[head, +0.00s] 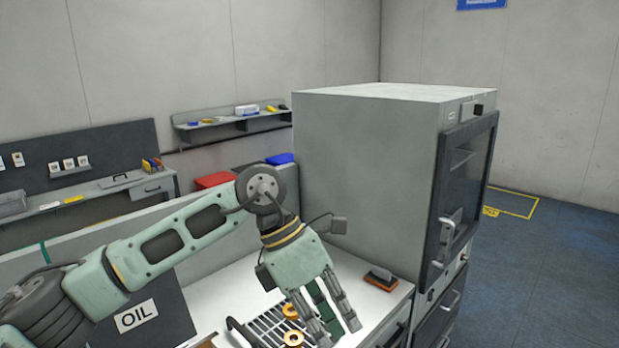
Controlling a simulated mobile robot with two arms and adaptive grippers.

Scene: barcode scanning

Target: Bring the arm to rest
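My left arm comes in from the left and bends down over the white worktop (235,285). My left gripper (337,325) points down and to the right above the worktop, with its fingers spread apart. A dark green piece (317,294) shows between or behind the fingers; I cannot tell whether they touch it. My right gripper is not in view.
A slatted metal rack (270,322) and orange ring-shaped parts (293,339) lie close left of the gripper. A black-and-orange block (380,279) lies to its right. A dark OIL panel (170,310) stands left. A large grey cabinet (365,170) stands behind.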

